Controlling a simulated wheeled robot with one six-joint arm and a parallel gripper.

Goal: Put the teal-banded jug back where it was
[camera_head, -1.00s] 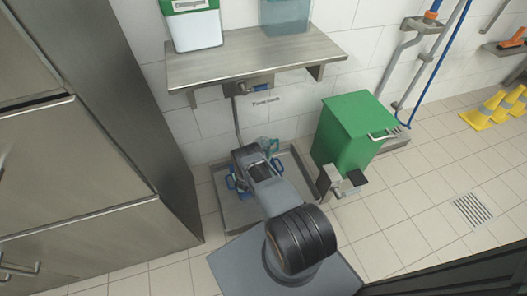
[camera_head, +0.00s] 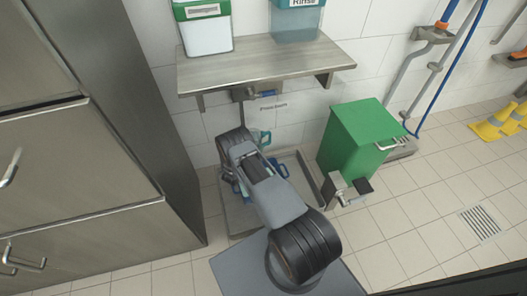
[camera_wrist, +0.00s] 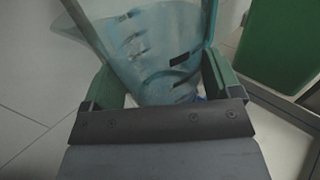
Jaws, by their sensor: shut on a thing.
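A translucent jug with teal edging (camera_wrist: 150,45) and dark marks on its wall fills the upper middle of the wrist view. My gripper (camera_wrist: 163,80) is shut on it, with a green finger on each side. In the head view, a teal part of the jug (camera_head: 264,138) shows just beyond my arm, above the back of the floor tray. My arm hides the gripper itself and most of the jug there. I cannot tell whether the jug touches the tray.
Blue-handled items (camera_head: 280,166) stand in the grey floor tray (camera_head: 240,222), partly hidden by my arm. A green pedal bin (camera_head: 355,140) is close on the right. Steel cabinets (camera_head: 90,150) stand at left.

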